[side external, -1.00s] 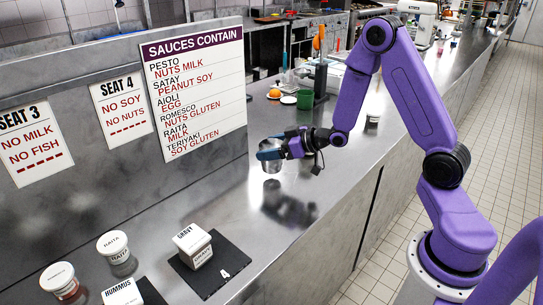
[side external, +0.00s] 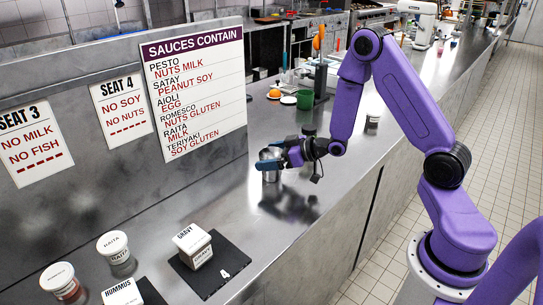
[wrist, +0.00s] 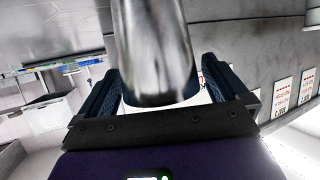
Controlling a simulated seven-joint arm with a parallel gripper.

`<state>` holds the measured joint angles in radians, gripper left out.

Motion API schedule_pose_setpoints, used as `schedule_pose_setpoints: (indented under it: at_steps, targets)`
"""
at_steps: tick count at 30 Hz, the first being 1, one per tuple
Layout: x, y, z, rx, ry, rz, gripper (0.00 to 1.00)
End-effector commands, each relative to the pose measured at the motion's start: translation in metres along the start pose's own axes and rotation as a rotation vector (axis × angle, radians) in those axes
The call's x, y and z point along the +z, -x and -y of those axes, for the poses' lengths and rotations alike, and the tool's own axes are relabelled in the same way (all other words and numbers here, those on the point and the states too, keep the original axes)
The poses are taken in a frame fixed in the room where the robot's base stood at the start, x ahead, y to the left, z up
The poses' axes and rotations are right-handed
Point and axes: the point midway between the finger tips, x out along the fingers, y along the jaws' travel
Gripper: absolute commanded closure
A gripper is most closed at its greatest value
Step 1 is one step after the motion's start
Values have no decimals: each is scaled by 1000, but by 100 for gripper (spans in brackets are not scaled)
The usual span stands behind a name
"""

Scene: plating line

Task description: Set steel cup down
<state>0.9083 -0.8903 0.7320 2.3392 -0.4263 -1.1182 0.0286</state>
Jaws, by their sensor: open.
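The steel cup (side external: 270,172) is upright and looks to be standing on the steel counter, left of my wrist in the side external view. My gripper (side external: 277,153) is level at the cup's upper part, with its jaws open around it. In the wrist view the cup (wrist: 155,50) fills the space between the two fingers of my gripper (wrist: 160,78). A narrow bright gap shows between the cup and the right finger; contact at the left finger is hard to tell. The exact contact of the cup's base with the counter is small in the picture.
A black mat (side external: 236,262) with a gravy box (side external: 192,243) lies at the front. Counter (side external: 240,212) between cup and mat is clear.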

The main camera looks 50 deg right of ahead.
Motion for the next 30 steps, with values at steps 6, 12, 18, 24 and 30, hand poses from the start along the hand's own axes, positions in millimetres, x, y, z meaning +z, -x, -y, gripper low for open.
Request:
schedule_pose_setpoints:
  at_steps: [6, 12, 18, 24, 30]
  targets:
    - [-2, 19, -1, 1, 0, 0, 0]
    - [-2, 52, -1, 2, -2, 0, 0]
    - [-2, 72, 0, 1, 0, -1, 0]
    - [-2, 76, 0, -1, 0, 0, 0]
    - [-2, 76, 0, -1, -1, 0, 0]
